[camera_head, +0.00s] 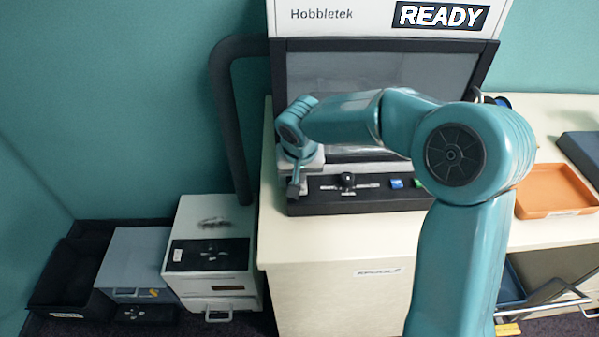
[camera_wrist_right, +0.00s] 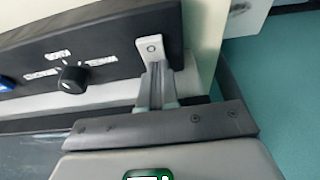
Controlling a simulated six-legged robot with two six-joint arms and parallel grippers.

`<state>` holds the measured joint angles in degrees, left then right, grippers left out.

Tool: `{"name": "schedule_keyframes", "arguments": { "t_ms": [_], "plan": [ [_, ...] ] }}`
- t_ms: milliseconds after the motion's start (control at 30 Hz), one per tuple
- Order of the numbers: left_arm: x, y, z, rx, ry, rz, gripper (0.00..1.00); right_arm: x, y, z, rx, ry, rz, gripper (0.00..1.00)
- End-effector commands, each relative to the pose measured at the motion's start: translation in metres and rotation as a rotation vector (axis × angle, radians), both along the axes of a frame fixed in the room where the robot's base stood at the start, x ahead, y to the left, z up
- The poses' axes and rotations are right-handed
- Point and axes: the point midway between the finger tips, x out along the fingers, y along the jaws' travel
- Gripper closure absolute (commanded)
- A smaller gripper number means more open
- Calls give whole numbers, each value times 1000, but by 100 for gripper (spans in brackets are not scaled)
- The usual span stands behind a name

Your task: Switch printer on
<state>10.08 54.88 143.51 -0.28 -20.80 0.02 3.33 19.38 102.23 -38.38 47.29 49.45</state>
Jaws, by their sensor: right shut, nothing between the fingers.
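The printer (camera_head: 365,20) is a white-topped machine marked "Hobbletek" with a dark window. Its display (camera_head: 441,15) reads READY. Its black front panel (camera_head: 335,206) carries a black knob (camera_head: 348,181), a blue button (camera_head: 397,183) and a green button. In the right wrist view, the knob (camera_wrist_right: 72,79) is at left, and a pale switch plate (camera_wrist_right: 151,49) with a small round mark is at the panel's end. My right gripper (camera_head: 294,188) is shut and empty at the panel's left end. Its fingertips (camera_wrist_right: 157,82) are at the switch plate; I cannot tell whether they touch. My left gripper is out of view.
The printer stands on a cream cabinet (camera_head: 340,260). An orange tray (camera_head: 553,190) lies on the top at right. A dark hose (camera_head: 228,120) runs down at left. A white box (camera_head: 211,225), a grey-blue box (camera_head: 133,252) and a black bin (camera_head: 62,277) stand at lower left.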

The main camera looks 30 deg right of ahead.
Motion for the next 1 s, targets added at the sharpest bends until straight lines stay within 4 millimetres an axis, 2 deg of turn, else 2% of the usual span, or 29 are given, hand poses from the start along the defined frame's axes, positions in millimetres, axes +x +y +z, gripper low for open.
{"name": "schedule_keyframes", "arguments": {
  "t_ms": [400,767,867,1000],
  "plan": [
    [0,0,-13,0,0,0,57,-14,8,-4,1,11,1,100],
    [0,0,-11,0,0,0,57,-15,9,0,0,7,0,100],
    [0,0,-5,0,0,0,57,-15,7,9,1,5,0,100],
    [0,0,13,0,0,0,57,-15,5,33,2,6,-1,100]
  ]
}}
